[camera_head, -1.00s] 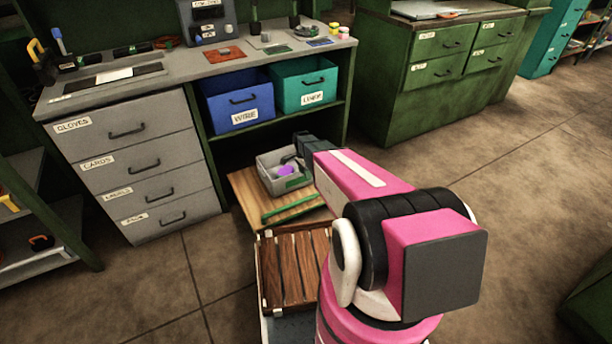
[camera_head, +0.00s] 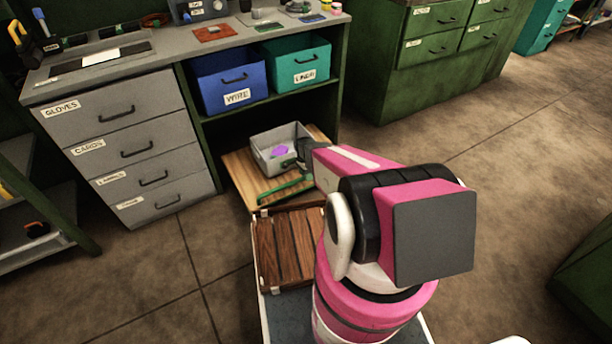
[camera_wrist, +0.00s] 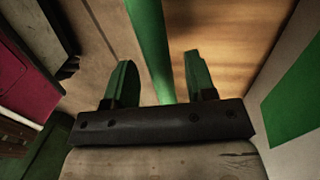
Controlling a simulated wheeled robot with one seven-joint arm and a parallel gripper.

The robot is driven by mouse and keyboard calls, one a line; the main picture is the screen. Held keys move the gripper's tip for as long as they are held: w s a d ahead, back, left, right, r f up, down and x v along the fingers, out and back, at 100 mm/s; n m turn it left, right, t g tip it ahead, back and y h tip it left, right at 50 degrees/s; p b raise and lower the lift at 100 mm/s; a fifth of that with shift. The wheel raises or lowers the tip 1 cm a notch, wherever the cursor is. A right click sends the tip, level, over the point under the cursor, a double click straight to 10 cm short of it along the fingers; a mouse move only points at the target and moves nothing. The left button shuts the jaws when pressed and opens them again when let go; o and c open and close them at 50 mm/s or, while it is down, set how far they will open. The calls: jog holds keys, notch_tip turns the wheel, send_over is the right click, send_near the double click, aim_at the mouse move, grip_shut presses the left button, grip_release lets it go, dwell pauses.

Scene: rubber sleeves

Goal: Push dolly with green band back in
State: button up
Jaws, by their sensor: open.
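The dolly is a low wooden platform (camera_head: 240,176) sticking out from under the workbench. A green band (camera_head: 286,190) runs along its front edge, and a grey bin (camera_head: 263,158) with a purple item (camera_head: 279,151) stands on it. In the head view my gripper is at the bin's right front corner, partly hidden by my arm. In the wrist view my gripper (camera_wrist: 160,78) is open and empty, with green fingertips. The green band (camera_wrist: 150,45) passes between the fingers in the picture; I cannot tell whether they touch it. The bin's wall (camera_wrist: 302,70) is close on the right.
The grey workbench has a drawer unit (camera_head: 125,150) on the left. A blue bin (camera_head: 232,82) and a teal bin (camera_head: 300,65) sit on its shelf above the dolly. A slatted brown crate top (camera_head: 285,250) lies between me and the dolly. Floor is clear to the right.

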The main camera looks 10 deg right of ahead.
aim_at(277, 135)
jog(key=shift+f, duration=0.25)
grip_shut()
jog(key=w+a, duration=0.3)
jog(key=w, duration=0.7)
jog(key=w+a, duration=0.3)
jog(key=w, duration=0.7)
jog(key=w+a, duration=0.4)
jog(key=w, duration=0.6)
jog(key=shift+w, duration=0.45)
grip_release()
